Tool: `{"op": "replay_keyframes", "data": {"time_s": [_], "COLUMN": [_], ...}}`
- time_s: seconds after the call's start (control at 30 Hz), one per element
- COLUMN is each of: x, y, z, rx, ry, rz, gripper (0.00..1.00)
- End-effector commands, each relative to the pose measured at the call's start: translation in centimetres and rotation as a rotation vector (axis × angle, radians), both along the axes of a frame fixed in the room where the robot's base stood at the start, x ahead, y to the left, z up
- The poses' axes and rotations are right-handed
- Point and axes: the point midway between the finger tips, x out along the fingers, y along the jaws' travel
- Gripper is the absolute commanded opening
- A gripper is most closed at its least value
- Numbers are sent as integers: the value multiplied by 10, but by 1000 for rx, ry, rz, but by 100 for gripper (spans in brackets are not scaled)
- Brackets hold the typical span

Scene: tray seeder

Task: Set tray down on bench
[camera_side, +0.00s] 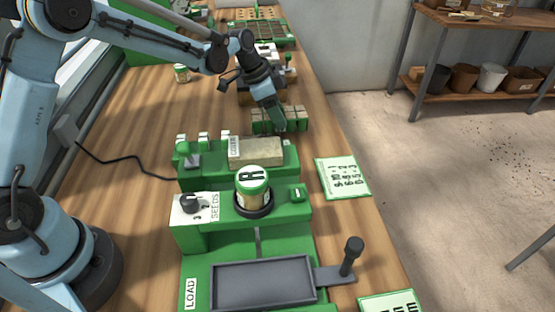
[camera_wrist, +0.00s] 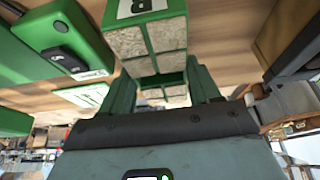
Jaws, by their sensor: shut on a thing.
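My gripper (camera_side: 276,121) is shut on a green tray (camera_side: 297,113) with several tan-filled cells, in the upper middle of the side view. In the wrist view, the green fingers of my gripper (camera_wrist: 163,88) stand either side of the tray (camera_wrist: 147,41). A white label with a dark letter shows on one end of it. The wooden bench (camera_side: 140,105) lies below. I cannot tell whether the tray touches the bench or hangs just above it.
Green stations stand in front: a block holder (camera_side: 289,154), a seeds unit (camera_side: 295,213) with a labelled jar (camera_side: 252,187), and a load plate (camera_side: 262,283) with a lever. A printed card (camera_side: 342,178) lies at the right edge. Bare bench lies left of the tray.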

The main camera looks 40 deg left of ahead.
Motion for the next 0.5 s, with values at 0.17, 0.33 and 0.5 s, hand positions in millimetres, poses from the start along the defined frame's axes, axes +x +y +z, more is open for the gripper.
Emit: {"op": "replay_keyframes", "data": {"time_s": [0.17, 0.33, 0.5], "x": [0, 0, 0], "y": [0, 0, 0], "z": [-11, -11, -14], "rx": [-1, 0, 0], "ry": [-1, 0, 0], "rz": [0, 0, 0], "gripper": [26, 26, 26]}}
